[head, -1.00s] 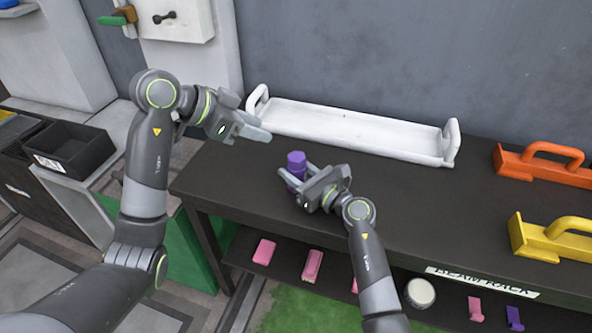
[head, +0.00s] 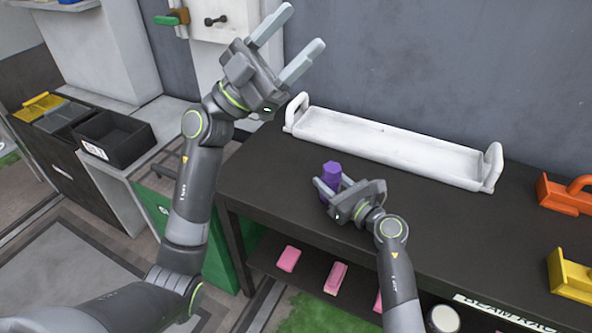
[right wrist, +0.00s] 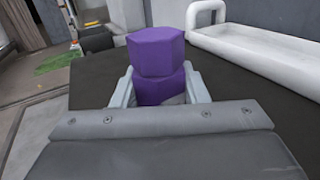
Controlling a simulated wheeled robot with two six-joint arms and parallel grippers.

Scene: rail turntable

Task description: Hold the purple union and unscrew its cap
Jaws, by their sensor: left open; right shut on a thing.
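The purple union (head: 331,176) stands upright at the left part of the dark table top. Its six-sided cap (right wrist: 156,50) sits on top of the body (right wrist: 160,88), and a seam shows between them in the right wrist view. My right gripper (head: 331,190) is shut on the union's body, with its fingers below the cap. The fingers hide part of the body. My left gripper (head: 297,40) is open and empty, raised up and to the left of the union, with its fingers pointing up and right.
A long white tray (head: 390,152) with end handles lies behind the union. Orange (head: 562,196) and yellow (head: 570,277) handled blocks are at the right. Pink pieces (head: 336,278) lie on the lower shelf. A black bin (head: 115,138) stands far left. The table right of my right gripper is clear.

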